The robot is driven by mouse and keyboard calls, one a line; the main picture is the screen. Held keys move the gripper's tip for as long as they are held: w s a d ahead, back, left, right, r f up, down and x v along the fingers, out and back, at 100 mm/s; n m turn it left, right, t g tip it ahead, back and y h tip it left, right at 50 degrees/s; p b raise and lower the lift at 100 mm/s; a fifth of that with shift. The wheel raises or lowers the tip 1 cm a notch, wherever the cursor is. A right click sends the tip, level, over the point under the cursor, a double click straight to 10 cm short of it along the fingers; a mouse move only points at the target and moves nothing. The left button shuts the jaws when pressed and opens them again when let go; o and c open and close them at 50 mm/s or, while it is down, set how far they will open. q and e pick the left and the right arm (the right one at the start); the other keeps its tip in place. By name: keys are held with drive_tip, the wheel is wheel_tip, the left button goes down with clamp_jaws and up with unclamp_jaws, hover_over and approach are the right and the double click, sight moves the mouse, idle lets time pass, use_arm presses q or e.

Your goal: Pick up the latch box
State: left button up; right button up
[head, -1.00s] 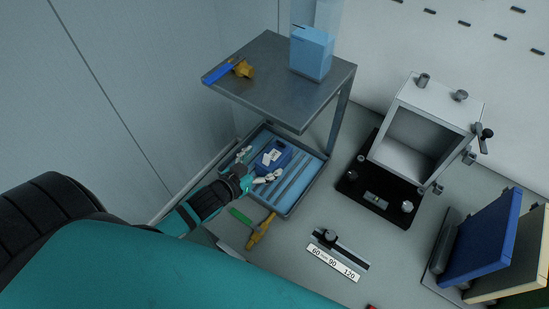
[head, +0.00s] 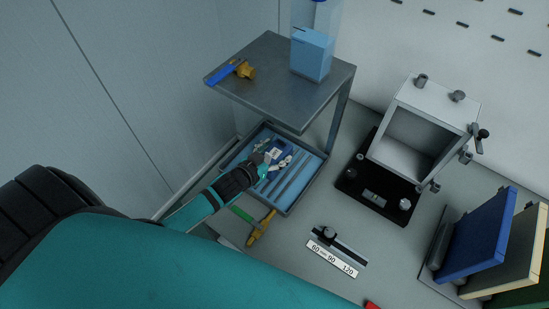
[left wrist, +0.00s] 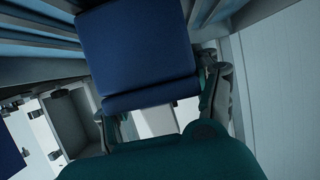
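The latch box is a small dark blue box (head: 281,146) with pale parts on it, at the blue-lined tray (head: 303,172) under the metal shelf. My left gripper (head: 272,157) has a finger on either side of it and appears closed on it. In the left wrist view the blue box (left wrist: 138,48) fills the upper middle between the fingers (left wrist: 160,95). The finger contacts are partly hidden, and I cannot tell whether the box is clear of the tray floor. My right gripper is not in view.
The metal shelf (head: 270,85) overhangs the tray and bears a light blue box (head: 312,55) and a blue-and-brass tool (head: 243,71). A grey open box fixture (head: 420,135) stands right. A yellow-and-green tool (head: 262,226) and a slide scale (head: 332,260) lie in front.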

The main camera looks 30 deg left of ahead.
use_arm(q)
drive_tip(key=c, duration=0.9)
drive_tip(key=shift+c, duration=0.6)
drive_tip(key=shift+r, duration=0.1)
